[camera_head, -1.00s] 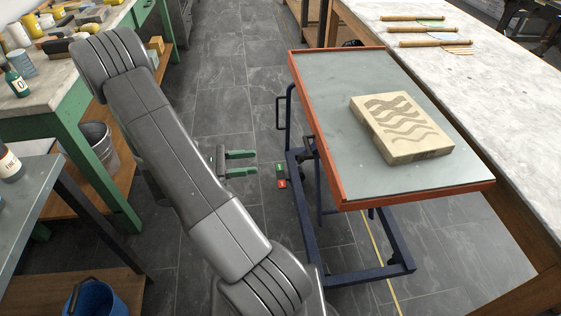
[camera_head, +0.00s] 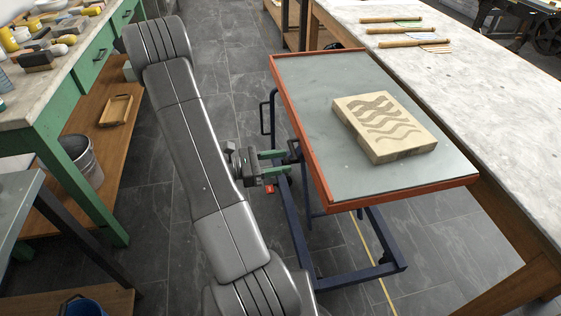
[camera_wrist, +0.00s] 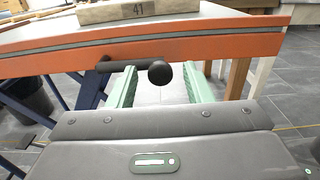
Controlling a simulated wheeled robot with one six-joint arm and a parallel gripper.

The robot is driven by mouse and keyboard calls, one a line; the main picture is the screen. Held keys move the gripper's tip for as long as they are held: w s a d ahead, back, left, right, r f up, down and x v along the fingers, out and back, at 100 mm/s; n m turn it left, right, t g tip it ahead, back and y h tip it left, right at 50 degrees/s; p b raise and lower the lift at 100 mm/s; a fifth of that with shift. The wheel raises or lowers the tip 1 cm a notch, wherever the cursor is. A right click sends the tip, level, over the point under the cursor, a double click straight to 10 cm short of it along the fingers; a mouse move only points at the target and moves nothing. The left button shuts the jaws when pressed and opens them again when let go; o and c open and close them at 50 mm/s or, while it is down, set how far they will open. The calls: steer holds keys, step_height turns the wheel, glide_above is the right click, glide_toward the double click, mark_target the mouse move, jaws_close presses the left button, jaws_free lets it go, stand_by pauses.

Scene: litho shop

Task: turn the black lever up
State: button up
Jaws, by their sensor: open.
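The black lever (camera_wrist: 120,66) with a round knob (camera_wrist: 159,73) sits below the orange rim of the lift table (camera_wrist: 230,46) in the wrist view. Its bar lies about level, and the knob is at its right end. In the head view the lever (camera_head: 294,147) is small and dark beside the table's left edge. My gripper (camera_head: 287,161) is open, with green fingers just left of the table. In the wrist view the knob shows between the fingers of my gripper (camera_wrist: 159,70). I cannot tell whether they touch it.
A pale stone block (camera_head: 386,127) with a wavy pattern lies on the table top. A red label (camera_head: 270,188) shows below my gripper. The blue table frame (camera_head: 350,275) stands under it. A long stone-topped bench (camera_head: 480,95) is at right, a green bench (camera_head: 60,100) at left.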

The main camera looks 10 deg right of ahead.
steer(key=shift+d, duration=0.3)
jaws_close()
steer(key=shift+r, duration=0.1)
